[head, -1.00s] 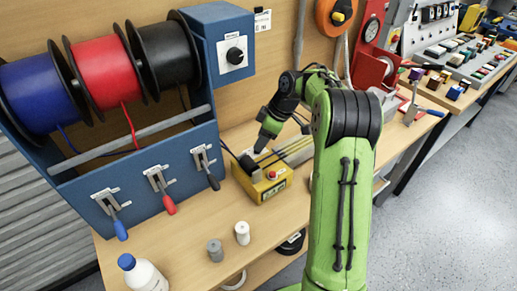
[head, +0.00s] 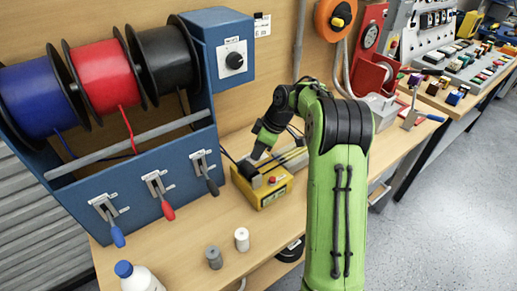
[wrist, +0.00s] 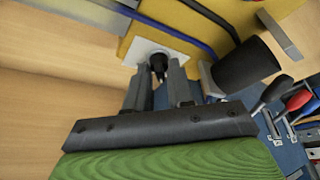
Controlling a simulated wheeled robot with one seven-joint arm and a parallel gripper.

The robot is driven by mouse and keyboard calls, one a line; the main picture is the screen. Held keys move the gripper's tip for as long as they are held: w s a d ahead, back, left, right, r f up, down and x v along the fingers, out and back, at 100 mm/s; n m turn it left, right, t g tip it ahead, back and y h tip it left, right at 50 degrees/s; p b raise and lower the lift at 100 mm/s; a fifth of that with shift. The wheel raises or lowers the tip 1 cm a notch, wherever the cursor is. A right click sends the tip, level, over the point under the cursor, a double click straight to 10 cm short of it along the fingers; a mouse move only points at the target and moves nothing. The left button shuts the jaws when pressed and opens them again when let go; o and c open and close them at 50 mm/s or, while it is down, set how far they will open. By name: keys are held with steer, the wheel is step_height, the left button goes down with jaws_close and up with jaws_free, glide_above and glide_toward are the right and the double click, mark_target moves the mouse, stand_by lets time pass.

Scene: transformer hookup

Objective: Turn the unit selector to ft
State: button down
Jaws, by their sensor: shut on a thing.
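The unit selector is a small black knob (wrist: 158,64) on a white plate (wrist: 146,50) on the yellow unit's side in the wrist view. The fingertips of my gripper (wrist: 158,72) are around this knob and closed on it. The marks on the plate and the knob's setting cannot be read. In the head view the yellow unit (head: 274,190) stands on the bench with a red button on top. My gripper (head: 257,154) is low at its back left, and the selector is hidden there.
A black cylinder (wrist: 246,64) stands close right of the fingers in the wrist view. A blue spool rack (head: 143,185) with levers stands left of the yellow unit. Two small spools (head: 242,239) and a white bottle (head: 143,278) are at the front.

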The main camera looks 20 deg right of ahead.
steer(key=shift+m, duration=0.3)
steer(key=m+t+h+b, duration=0.1)
steer(key=m, duration=0.1)
steer(key=shift+a+m, duration=0.1)
steer(key=shift+m, duration=0.3)
steer(key=m+h, duration=0.1)
steer(key=m, duration=0.3)
steer(key=shift+s+a+t+h+b, duration=0.1)
steer(key=shift+t+h+b, duration=0.3)
steer(key=m, duration=0.2)
steer(key=m+h, duration=0.1)
steer(key=m, duration=0.2)
steer(key=shift+a+h, duration=0.1)
steer(key=shift+h, duration=0.2)
steer(key=shift+a+m+g+h+p, duration=0.1)
steer(key=shift+m+g+h+p, duration=0.35)
steer(key=shift+m, duration=1.35)
steer(key=shift+h, duration=0.25)
steer(key=c, duration=1)
jaws_free()
steer(key=shift+r, duration=0.15)
